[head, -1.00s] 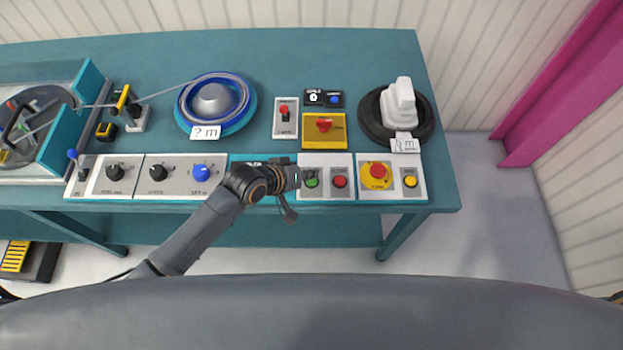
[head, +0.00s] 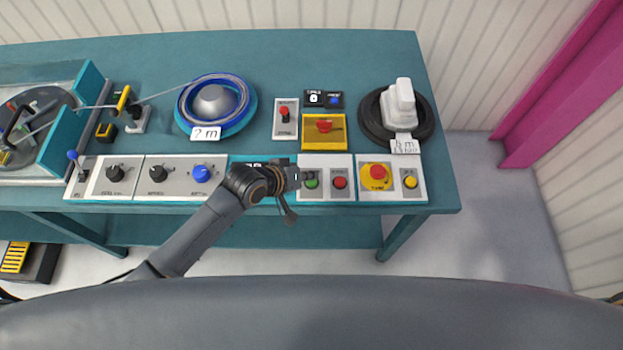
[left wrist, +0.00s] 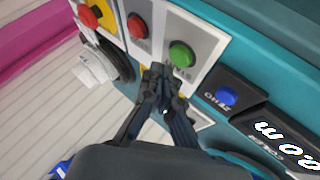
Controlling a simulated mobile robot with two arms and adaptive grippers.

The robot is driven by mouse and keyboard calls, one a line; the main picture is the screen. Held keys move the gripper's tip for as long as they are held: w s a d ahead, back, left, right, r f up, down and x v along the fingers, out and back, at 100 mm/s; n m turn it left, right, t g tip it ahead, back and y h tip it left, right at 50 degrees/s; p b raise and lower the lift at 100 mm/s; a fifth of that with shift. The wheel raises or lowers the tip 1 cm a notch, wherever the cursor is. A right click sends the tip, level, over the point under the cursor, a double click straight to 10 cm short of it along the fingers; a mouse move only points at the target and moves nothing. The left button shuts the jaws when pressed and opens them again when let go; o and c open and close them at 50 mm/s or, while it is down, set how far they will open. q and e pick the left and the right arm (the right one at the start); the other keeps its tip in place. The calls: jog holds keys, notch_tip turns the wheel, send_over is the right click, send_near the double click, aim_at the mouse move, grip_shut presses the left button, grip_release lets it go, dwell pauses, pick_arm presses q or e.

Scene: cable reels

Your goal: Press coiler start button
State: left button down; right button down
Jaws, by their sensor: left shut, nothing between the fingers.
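The green button (head: 312,183), labelled START in the left wrist view (left wrist: 181,55), sits on a light panel at the bench's front edge. A red button (head: 340,182) is beside it, also in the left wrist view (left wrist: 137,26). My left gripper (head: 299,177) is just left of the green button in the head view. In the left wrist view its fingers (left wrist: 158,71) are shut and empty, their tips beside the green button. A gap shows between tips and button in that picture; I cannot tell their height above the panel. My right gripper is not in view.
A red emergency button (head: 377,172) on yellow and a yellow button (head: 410,181) lie to the right. A blue button (left wrist: 226,96) is near the fingers. Behind stand a blue reel (head: 240,118), a yellow box (head: 324,131) and a black reel (head: 371,118).

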pick_arm(q)
jog(key=shift+f, duration=0.1)
jog(key=shift+f, duration=0.35)
